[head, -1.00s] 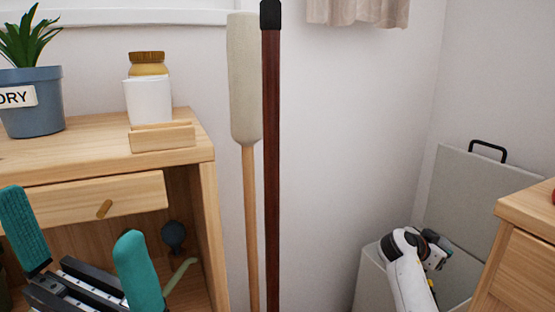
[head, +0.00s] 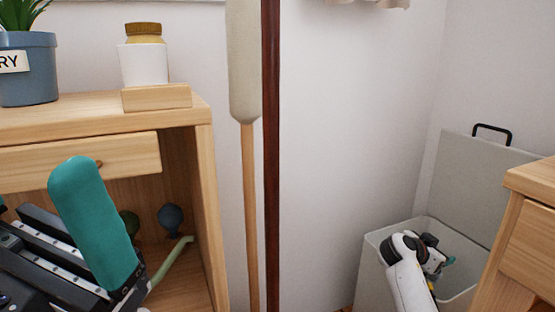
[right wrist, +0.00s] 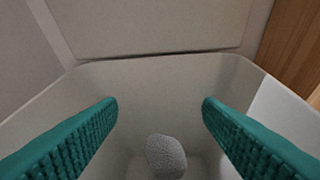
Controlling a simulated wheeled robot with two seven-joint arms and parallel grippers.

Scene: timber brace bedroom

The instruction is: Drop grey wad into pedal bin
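The grey wad (right wrist: 166,155) is a rough, rounded lump low inside the pedal bin in the right wrist view, apart from both fingers. The pedal bin (head: 372,272) is a pale grey box in the right corner with its lid (head: 468,185) raised. My right gripper (right wrist: 160,106) is open and empty over the bin's mouth; in the head view it is mostly hidden by my white wrist. My left gripper (head: 38,188) is open in front of the wooden cabinet, with one teal finger clear and the other cut by the picture's edge.
The wooden cabinet (head: 204,190) bears a blue plant pot (head: 28,75) and a white jar (head: 144,66). A pale-headed pole (head: 249,200) and a dark red pole (head: 271,150) stand beside it. A wooden unit (head: 530,235) stands close right of the bin.

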